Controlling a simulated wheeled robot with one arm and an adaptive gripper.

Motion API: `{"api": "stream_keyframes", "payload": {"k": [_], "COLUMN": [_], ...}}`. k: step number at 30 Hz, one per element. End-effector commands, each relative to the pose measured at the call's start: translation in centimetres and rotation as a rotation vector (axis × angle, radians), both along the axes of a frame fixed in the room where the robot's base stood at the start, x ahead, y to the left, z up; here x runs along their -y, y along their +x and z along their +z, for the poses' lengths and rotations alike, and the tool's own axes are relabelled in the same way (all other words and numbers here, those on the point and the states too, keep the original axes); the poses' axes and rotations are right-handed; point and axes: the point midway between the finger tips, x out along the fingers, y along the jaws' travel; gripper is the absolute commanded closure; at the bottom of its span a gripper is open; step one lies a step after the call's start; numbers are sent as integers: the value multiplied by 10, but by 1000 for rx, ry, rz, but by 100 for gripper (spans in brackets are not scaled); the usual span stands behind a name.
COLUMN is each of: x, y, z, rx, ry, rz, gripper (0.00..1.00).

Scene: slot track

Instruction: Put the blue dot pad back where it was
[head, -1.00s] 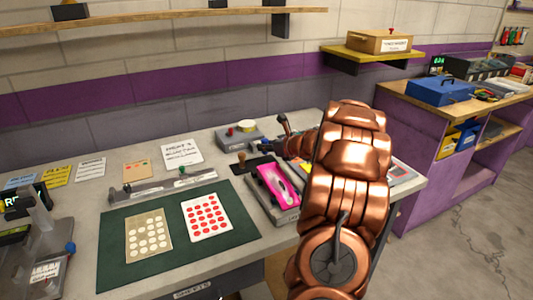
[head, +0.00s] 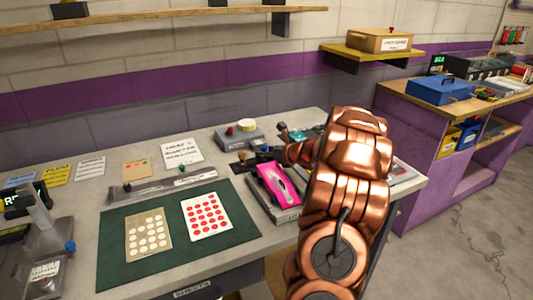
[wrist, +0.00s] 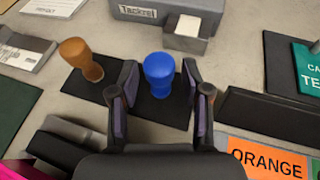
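In the wrist view a blue rounded handle (wrist: 159,75) stands upright on a black mat. I cannot tell what its base looks like, and no pad with blue dots is plainly visible. My gripper (wrist: 159,90) is open, with one finger on each side of the blue handle and gaps showing on both sides. A brown-handled stamp (wrist: 82,60) stands just left of it, and also shows in the head view (head: 241,157). In the head view my arm hides part of this area. A sheet with red dots (head: 206,216) lies on the green mat (head: 125,275).
A grey Tackrel box (wrist: 150,10) stands behind the handle. A dark block (wrist: 270,112) and an orange label (wrist: 265,160) are to the right. A pink object (head: 277,184) on a grey tray lies close to my arm. A pale dotted sheet (head: 147,235) lies on the green mat.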

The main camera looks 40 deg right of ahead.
Motion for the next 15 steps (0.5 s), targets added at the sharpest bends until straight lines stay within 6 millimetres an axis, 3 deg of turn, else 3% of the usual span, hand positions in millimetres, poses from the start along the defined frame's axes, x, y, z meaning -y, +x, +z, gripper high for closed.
{"api": "stream_keyframes", "payload": {"k": [13,15], "x": [0,1], "y": [0,-9], "z": [5,6], "rx": [0,2], "ry": [1,-3], "rz": [0,-1], "gripper": [49,49]}}
